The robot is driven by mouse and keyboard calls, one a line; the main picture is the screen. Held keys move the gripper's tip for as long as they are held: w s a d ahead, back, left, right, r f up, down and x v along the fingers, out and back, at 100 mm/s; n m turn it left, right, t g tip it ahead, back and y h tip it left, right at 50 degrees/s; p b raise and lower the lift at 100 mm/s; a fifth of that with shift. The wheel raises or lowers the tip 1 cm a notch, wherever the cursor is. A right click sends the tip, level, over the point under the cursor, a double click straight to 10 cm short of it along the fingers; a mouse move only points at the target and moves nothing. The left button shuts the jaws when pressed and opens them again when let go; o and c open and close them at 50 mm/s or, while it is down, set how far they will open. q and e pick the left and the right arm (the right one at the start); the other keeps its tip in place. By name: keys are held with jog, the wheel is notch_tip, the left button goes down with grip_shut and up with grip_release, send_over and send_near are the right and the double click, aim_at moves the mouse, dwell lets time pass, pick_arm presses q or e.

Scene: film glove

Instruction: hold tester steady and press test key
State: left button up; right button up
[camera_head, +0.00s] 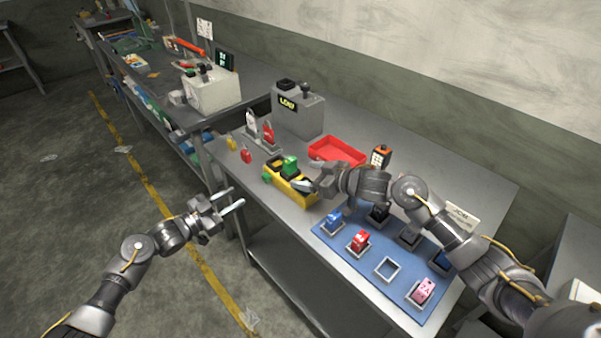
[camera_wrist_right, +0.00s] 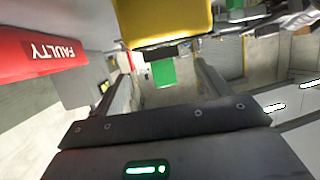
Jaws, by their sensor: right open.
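A yellow holder (camera_head: 291,181) with a green block (camera_head: 290,165) and dark parts in it sits near the table's front edge. My right gripper (camera_head: 313,186) is open beside its right end; whether they touch is unclear. The right wrist view shows the yellow body (camera_wrist_right: 165,22) above the open fingers, with the green part (camera_wrist_right: 165,72) beyond. A grey box (camera_head: 298,112) with a lit display and dark knobs stands behind. A small orange device (camera_head: 380,157) stands behind my right forearm. I cannot tell which is the tester; no test key is legible. My left gripper (camera_head: 236,199) is open and empty, off the table's front edge.
A red tray (camera_head: 337,151), marked FAULTY in the right wrist view (camera_wrist_right: 45,52), lies behind my right gripper. A blue mat (camera_head: 345,252) with framed slots holds several coloured blocks. Red and white tags (camera_head: 262,130) stand at the left. A pale box (camera_head: 211,92) is further left.

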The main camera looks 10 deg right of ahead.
aim_at(293, 172)
jog(key=shift+x, duration=2.4)
jog(key=shift+s, duration=0.1)
jog(key=c, duration=1.4)
pick_arm(q)
jog(key=shift+c, duration=0.5)
grip_shut()
